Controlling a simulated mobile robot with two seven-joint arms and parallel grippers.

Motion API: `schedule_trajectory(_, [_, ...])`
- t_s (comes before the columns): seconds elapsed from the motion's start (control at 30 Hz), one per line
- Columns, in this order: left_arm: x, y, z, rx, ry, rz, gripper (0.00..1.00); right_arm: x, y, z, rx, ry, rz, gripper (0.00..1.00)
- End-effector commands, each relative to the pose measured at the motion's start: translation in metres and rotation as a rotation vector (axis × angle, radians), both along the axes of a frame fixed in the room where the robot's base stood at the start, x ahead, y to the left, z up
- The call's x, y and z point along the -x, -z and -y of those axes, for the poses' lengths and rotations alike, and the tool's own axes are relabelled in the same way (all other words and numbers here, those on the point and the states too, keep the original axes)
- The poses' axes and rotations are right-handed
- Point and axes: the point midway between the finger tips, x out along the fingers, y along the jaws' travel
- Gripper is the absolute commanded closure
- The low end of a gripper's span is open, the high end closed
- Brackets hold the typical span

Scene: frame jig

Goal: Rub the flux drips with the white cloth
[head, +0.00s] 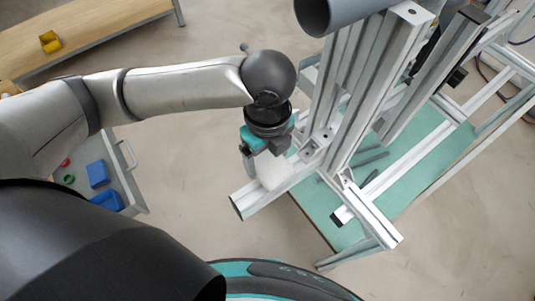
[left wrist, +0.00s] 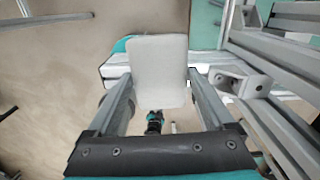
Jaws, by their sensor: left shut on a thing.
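The white cloth (head: 273,171) is a pale rounded pad under my left gripper (head: 267,152) in the head view. The left gripper is shut on it. In the left wrist view the cloth (left wrist: 158,70) spans the space between the two fingers and covers part of a light metal beam. In the head view it is at the beam (head: 252,196) that sticks out left from the frame jig (head: 345,100). I cannot tell whether it presses on the beam. No flux drips can be made out; any under the cloth are hidden. My right gripper is not in view.
Upright metal profiles stand close right of my left gripper, with a bracket (left wrist: 240,80) beside the fingers. A green board (head: 405,185) lies inside the frame. A drawer (head: 122,178) with blue bins is at left. Open floor lies below the beam.

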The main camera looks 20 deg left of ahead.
Motion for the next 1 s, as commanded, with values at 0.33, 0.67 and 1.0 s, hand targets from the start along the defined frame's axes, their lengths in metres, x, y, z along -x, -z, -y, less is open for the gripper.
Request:
schedule_trajectory(0.33, [0.0,0.0,0.0,0.0,0.0,0.0,0.58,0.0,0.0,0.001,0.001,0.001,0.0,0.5])
schedule_trajectory(0.67, [0.0,0.006,0.0,0.0,0.0,0.0,0.58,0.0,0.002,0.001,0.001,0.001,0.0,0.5])
schedule_trajectory(1.0, [0.0,0.013,0.0,0.0,-0.001,0.0,0.58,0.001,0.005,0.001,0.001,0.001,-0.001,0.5])
